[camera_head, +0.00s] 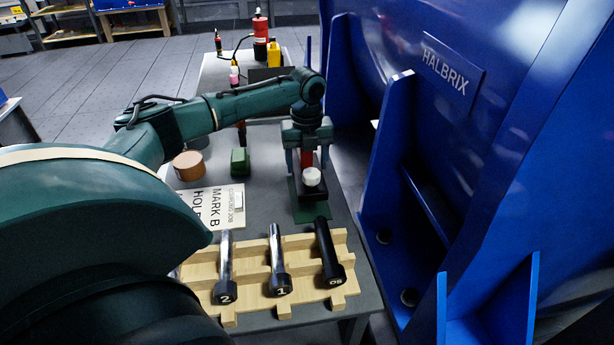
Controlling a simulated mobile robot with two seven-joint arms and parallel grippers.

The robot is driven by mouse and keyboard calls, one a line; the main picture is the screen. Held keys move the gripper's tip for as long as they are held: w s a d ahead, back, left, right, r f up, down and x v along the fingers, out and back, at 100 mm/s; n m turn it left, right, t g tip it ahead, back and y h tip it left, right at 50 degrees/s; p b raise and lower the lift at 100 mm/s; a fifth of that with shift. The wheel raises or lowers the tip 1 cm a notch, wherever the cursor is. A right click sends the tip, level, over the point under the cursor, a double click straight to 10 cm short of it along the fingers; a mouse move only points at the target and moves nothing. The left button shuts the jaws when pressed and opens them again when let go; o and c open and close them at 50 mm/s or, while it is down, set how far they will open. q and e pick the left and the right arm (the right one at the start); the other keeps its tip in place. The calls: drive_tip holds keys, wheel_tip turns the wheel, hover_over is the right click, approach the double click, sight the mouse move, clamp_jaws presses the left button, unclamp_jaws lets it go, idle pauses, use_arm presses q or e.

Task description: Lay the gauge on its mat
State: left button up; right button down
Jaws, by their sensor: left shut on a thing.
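My left gripper (307,150) points down over the table and is shut on the gauge. The part I take for the gauge has a red upper part, a white round piece (312,177) and a dark base. It is at or just above a dark green mat (308,212) near the table's right edge. I cannot tell whether the gauge touches the mat. The gripper fingers hide part of it. My right gripper is not in view.
A wooden rack (286,312) with three numbered pins stands in front. A printed card (206,211), a brown round tin (188,165) and a green block (240,162) lie left. A large blue machine (440,130) rises close on the right. Bottles stand behind.

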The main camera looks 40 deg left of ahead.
use_arm(q)
wheel_tip(320, 180, down, 5)
drive_tip(key=shift+r+b, duration=0.2)
drive_tip(key=shift+b, duration=0.4)
drive_tip(key=o, duration=1.7)
wheel_tip(320, 180, up, 11)
drive_tip(key=p, duration=0.2)
drive_tip(key=shift+f+p, duration=0.2)
drive_tip(key=shift+p, duration=0.1)
drive_tip(key=shift+r, duration=0.65)
